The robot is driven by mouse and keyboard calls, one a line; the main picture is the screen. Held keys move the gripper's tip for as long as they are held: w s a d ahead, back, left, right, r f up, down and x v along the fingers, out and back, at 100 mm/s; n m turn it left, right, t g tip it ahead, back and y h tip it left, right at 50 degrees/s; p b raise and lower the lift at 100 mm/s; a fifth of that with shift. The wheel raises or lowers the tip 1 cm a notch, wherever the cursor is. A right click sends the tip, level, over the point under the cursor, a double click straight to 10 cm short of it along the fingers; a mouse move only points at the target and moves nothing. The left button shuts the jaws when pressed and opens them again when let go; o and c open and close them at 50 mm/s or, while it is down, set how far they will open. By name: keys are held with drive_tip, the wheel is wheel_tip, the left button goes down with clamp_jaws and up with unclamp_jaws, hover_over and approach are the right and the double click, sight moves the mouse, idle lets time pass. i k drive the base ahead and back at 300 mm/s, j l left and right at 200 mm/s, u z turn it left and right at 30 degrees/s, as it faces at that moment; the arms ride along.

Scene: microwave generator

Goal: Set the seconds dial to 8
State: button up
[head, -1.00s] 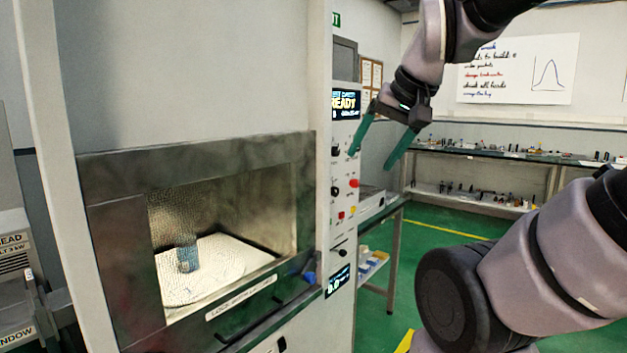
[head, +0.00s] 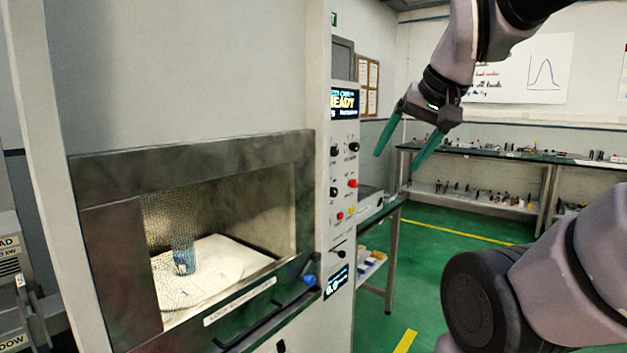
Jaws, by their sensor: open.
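The control panel (head: 343,180) is a narrow upright strip right of the microwave chamber. It has a lit display reading READY (head: 344,101) at the top. Below the display are several small black knobs, such as an upper right one (head: 353,147), and a red knob (head: 353,183). Their labels are too small to read, so I cannot tell which is the seconds dial or its setting. My gripper (head: 397,162) has two green fingers spread open and pointing down. It is empty, right of the panel and apart from it.
The chamber window (head: 215,240) shows a blue container (head: 184,260) inside. A blue knob (head: 309,280) sits at the door's lower right. A lower display (head: 337,281) is lit. A bench (head: 480,155) with small items stands behind. Green floor lies open to the right.

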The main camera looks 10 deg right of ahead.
sight(354, 146)
drive_tip(key=i+j, duration=0.15)
drive_tip(key=i, duration=0.3)
drive_tip(key=z, duration=0.4)
drive_tip(key=i+j, duration=0.1)
drive_tip(key=i, duration=0.55)
